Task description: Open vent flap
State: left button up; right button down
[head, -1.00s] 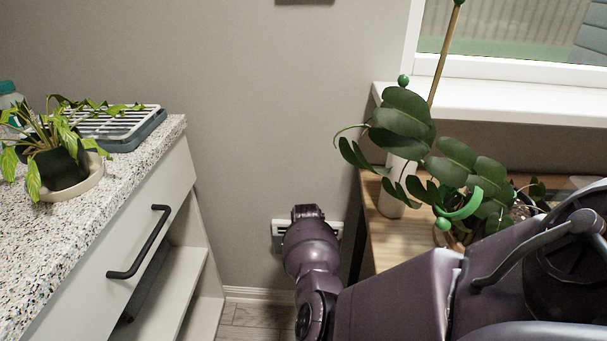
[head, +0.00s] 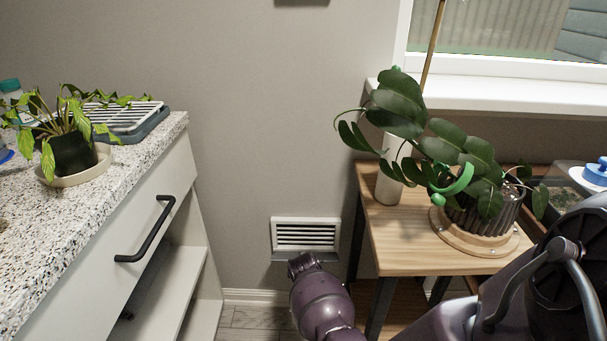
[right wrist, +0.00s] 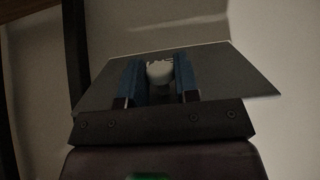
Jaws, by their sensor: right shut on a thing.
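The wall vent (head: 306,221) is a white frame with dark horizontal slats, low on the wall between the counter and the wooden table. Its slats are uncovered. The grey vent flap (head: 277,257) sticks out from the vent's lower edge, folded down. My right gripper (head: 304,262) is at the flap, its fingertips hard to make out in the head view. In the right wrist view the flap (right wrist: 235,75) is a flat grey plate, and the blue fingers of my right gripper (right wrist: 160,75) are shut on its small white knob (right wrist: 160,71). My left gripper is not in view.
A wooden table (head: 400,255) at the right carries a large-leaved potted plant (head: 470,160) and a white cylinder (head: 388,185). At the left, a speckled counter (head: 130,160) holds a small plant and has a black drawer handle (head: 150,230). Bare wall lies between.

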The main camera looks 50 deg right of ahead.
jog(key=shift+s+a+f, duration=0.2)
jog(key=shift+f, duration=0.35)
jog(key=shift+s+a+f, duration=0.15)
jog(key=shift+s+f, duration=0.05)
jog(key=shift+f, duration=0.3)
